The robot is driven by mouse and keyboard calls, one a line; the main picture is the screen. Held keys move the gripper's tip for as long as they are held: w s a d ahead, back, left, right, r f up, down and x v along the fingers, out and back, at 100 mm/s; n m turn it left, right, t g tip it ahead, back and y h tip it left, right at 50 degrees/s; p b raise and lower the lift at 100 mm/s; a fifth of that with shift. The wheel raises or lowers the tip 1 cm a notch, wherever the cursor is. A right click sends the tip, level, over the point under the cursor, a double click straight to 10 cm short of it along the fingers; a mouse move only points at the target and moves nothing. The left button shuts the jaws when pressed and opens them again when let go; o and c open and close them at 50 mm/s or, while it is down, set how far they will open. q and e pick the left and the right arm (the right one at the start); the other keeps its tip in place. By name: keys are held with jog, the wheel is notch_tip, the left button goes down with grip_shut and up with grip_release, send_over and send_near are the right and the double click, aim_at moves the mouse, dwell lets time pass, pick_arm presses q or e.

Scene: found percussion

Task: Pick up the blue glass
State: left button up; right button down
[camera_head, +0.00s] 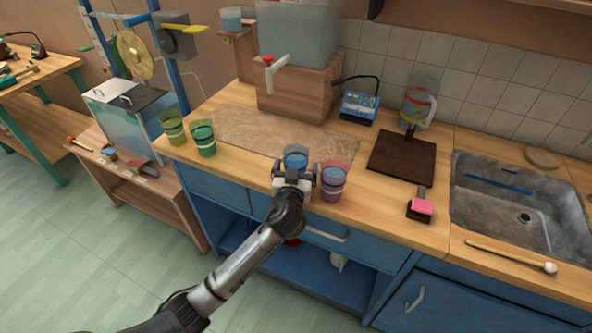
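The blue glass (296,156) stands near the front edge of the wooden counter, its lower part hidden by my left gripper. My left gripper (295,171) is at the near side of the glass, its fingers spread to the left and right of it. Any contact is too small to make out. A pink-red glass (333,183) stands close to the right of the gripper. My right gripper is not in view.
A dark green glass (203,139) and a yellow-green glass (173,127) stand at the counter's left end. A brown paper sheet (240,130) lies behind. A dark board (402,157), a pink-topped brush (421,206) and a sink (515,210) are to the right.

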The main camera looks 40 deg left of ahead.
pick_arm(q)
jog(key=c, duration=1.2)
jog(key=shift+r, duration=0.15)
jog(key=shift+p, duration=0.3)
jog(key=shift+p+v, duration=1)
jog(key=shift+v, duration=7.85)
